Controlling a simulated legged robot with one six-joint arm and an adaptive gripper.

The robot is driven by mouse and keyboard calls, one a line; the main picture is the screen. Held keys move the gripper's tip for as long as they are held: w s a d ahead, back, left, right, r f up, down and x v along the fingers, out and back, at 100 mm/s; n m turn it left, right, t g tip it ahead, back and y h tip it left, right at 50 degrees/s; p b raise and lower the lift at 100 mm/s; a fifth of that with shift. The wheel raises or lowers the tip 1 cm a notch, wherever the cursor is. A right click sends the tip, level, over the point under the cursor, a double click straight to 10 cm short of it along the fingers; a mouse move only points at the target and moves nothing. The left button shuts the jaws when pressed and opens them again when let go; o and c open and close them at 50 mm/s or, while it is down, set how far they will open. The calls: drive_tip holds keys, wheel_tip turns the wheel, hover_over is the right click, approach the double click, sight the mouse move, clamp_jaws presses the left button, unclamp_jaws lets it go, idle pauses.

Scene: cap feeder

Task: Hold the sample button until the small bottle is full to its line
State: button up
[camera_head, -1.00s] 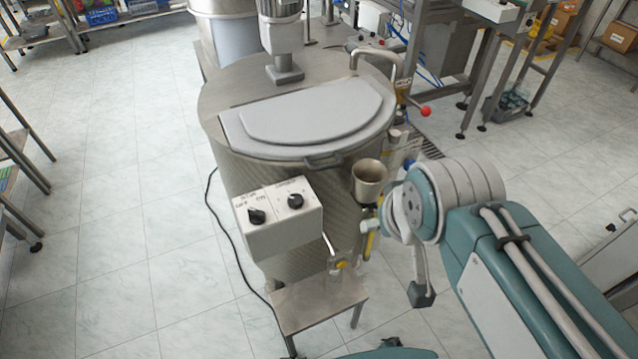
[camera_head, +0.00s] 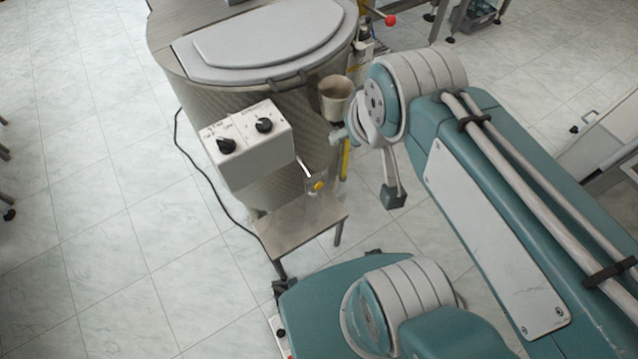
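A small yellow part (camera_head: 319,186) sits on a metal fitting at the end of a short pipe, below and right of the white control box. I cannot tell whether it is the sample button. I cannot make out a small bottle or a fill line. A bare-looking metal shelf (camera_head: 295,226) stands below the fitting. My arm (camera_head: 480,200) comes in from the lower right, its far joint right of the fitting. A thin grey part with a dark teal end hangs below that joint. No gripper fingers can be made out.
A large metal tank (camera_head: 165,45) with a grey lid (camera_head: 270,35) stands behind. The white control box (camera_head: 245,145) with two black knobs is on its front. A metal cup (camera_head: 335,98) is beside the tank. A black cable lies on the floor.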

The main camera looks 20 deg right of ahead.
idle(0.3)
clamp_jaws()
idle(1.1)
